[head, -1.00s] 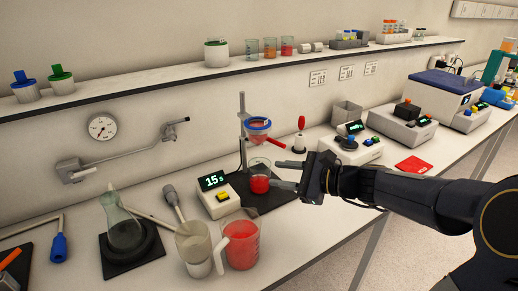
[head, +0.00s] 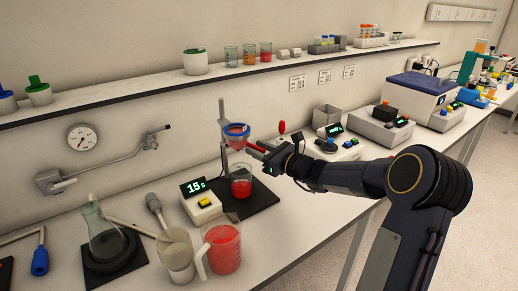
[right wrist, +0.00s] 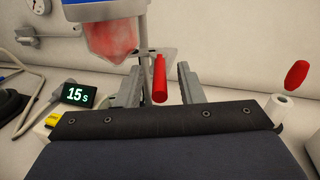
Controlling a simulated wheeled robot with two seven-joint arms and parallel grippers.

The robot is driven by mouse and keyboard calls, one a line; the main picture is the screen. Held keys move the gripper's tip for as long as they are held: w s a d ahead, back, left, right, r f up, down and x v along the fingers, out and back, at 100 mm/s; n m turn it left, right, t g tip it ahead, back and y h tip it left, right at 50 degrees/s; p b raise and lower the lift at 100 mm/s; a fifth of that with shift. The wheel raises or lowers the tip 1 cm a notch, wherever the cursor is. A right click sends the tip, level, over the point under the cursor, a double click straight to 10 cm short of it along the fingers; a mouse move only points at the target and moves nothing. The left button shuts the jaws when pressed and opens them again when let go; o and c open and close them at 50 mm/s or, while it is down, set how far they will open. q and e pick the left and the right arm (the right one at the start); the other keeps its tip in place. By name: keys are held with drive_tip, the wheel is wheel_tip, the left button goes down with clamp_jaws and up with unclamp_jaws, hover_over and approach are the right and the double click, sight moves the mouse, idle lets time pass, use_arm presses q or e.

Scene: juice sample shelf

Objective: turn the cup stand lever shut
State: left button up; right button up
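The cup stand (head: 223,140) holds a blue-rimmed cup (head: 236,130) with red contents. Its red lever (head: 256,147) sticks out to the right of the cup. A glass beaker (head: 241,188) with red juice stands below the cup on a black base. My right gripper (head: 262,151) is at the lever. In the right wrist view, the red lever (right wrist: 160,80) lies between the two open fingers of my right gripper (right wrist: 158,84), with a gap on each side. The cup (right wrist: 108,38) hangs just beyond the left finger. My left gripper is not in view.
A timer (head: 200,195) reading 15 s stands left of the base. A jug of red juice (head: 224,248) and a pale jug (head: 177,255) stand in front. A red-handled item (head: 281,128) stands behind my right gripper. The shelf (head: 130,91) runs above.

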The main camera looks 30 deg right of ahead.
clamp_jaws()
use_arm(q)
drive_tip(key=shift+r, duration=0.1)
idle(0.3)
